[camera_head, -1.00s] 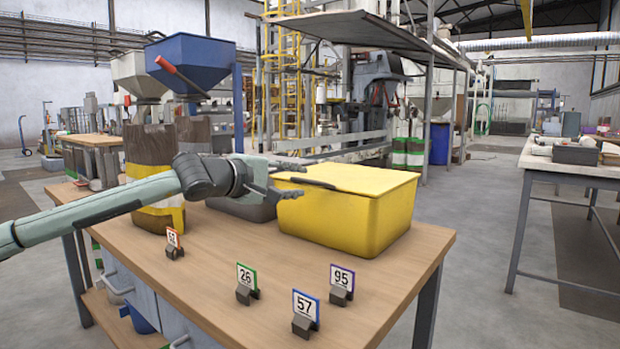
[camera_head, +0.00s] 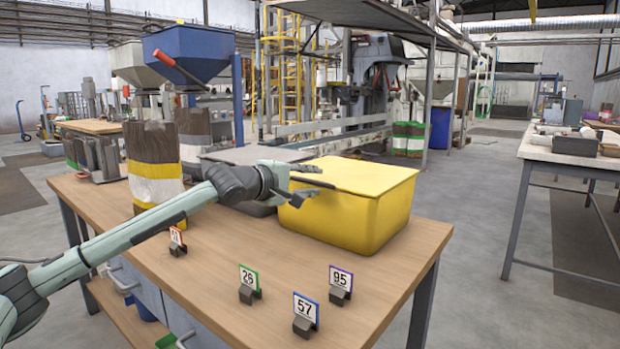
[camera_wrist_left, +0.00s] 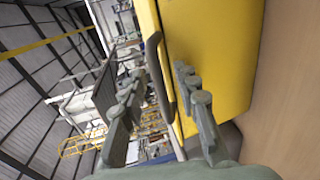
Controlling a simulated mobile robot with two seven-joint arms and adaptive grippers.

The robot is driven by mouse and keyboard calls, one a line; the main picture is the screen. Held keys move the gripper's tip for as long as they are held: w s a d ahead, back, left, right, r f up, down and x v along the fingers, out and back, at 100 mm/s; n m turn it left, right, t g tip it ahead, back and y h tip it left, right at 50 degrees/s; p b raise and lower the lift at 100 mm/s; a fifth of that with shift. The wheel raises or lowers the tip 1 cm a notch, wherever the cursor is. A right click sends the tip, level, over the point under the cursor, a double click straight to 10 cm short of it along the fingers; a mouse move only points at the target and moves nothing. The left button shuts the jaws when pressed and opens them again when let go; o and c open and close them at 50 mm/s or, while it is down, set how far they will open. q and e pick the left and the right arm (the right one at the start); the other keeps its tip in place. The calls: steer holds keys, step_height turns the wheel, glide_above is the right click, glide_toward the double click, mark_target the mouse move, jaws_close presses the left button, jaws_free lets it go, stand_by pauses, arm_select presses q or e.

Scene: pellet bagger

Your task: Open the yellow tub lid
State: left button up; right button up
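The yellow tub (camera_head: 350,222) stands on the wooden bench, its flat yellow lid (camera_head: 365,176) lying closed on top. My left gripper (camera_head: 318,188) is at the tub's left end, level with the rim, its fingers apart. In the left wrist view, a dark bar handle (camera_wrist_left: 155,70) at the lid's edge lies between the two open fingers of the gripper (camera_wrist_left: 160,82). The fingers do not visibly close on it; whether one touches it I cannot tell. The yellow tub wall (camera_wrist_left: 225,50) fills the upper right there. My right gripper is not in view.
A grey tub (camera_head: 255,157) sits behind my left gripper, beside the yellow one. A striped sack (camera_head: 153,165) stands at the left. Small number tags, such as 57 (camera_head: 306,312) and 95 (camera_head: 341,283), stand along the front. The bench (camera_head: 390,290) is clear at front right.

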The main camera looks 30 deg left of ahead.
arm_select(q)
steer(key=shift+c, duration=0.5)
jaws_close()
